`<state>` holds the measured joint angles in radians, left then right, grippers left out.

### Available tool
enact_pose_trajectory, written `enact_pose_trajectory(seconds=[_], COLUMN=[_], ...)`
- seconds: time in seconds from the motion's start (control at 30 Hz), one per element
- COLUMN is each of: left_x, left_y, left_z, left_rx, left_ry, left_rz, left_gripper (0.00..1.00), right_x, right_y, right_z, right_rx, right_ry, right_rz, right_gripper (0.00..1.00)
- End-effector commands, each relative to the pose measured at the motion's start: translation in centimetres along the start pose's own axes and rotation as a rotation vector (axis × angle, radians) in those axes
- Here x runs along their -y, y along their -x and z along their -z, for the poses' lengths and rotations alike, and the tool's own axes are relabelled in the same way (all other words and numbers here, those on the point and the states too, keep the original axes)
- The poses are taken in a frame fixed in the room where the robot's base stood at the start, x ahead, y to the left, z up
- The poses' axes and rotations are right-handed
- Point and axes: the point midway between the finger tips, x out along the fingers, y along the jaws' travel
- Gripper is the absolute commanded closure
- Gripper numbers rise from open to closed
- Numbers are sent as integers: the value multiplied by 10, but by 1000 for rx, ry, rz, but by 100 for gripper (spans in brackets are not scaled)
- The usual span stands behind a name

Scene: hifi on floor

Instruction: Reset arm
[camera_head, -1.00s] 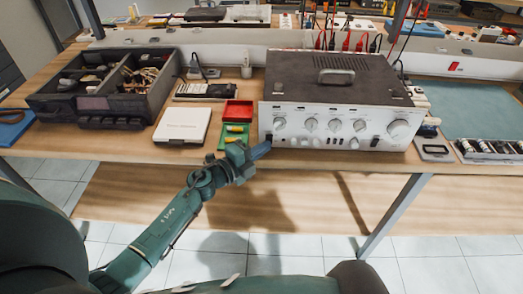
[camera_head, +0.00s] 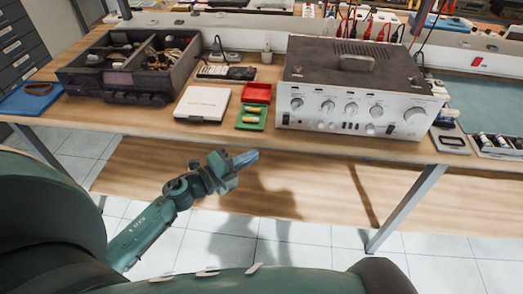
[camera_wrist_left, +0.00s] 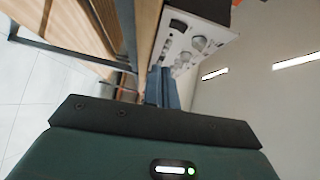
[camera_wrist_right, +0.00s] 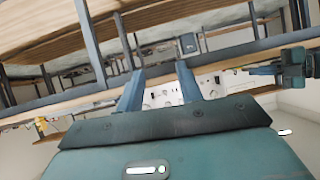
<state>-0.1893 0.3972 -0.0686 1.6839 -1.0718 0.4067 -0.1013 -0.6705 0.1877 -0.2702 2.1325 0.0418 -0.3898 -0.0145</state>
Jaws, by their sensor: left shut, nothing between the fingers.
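My left gripper (camera_head: 245,160) is shut and empty. It hangs in front of the bench edge, below the hi-fi unit (camera_head: 350,108) and apart from it. In the left wrist view the closed blue fingers (camera_wrist_left: 162,88) sit below the unit's silver front (camera_wrist_left: 190,40). My right gripper is out of the head view. The right wrist view shows its two fingers (camera_wrist_right: 160,85) spread apart with nothing held. The silver front with knobs (camera_wrist_right: 165,95) shows beyond them, and my left arm shows at the right of that view.
The wooden bench (camera_head: 130,115) holds a black divided box (camera_head: 110,80), a white case (camera_head: 202,104), a red tray (camera_head: 257,93) and a green tray (camera_head: 251,118) with yellow items. A lower shelf (camera_head: 310,180) lies beneath. A metal leg (camera_head: 405,208) stands at the right.

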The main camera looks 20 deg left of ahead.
Motion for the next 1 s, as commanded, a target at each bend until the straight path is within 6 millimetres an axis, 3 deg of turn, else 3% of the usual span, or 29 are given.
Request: enact_pose_trajectory(seconds=[0.67, 0.77, 0.83, 1.0], left_x=[0, 2, 2, -20], left_y=[7, 13, 21, 55], left_z=[2, 11, 22, 62], left_rx=[6, 50, 117, 343], left_ry=[18, 136, 302, 860], left_rz=[4, 22, 36, -5], left_gripper=[100, 100, 100, 100], right_x=[-2, -2, -3, -8], right_y=[-1, 2, 4, 10], right_z=[-1, 2, 5, 6], right_rx=[3, 6, 11, 43], right_ry=[-8, -7, -5, -2], right_rz=[-8, -9, -12, -28], right_gripper=[64, 64, 64, 64])
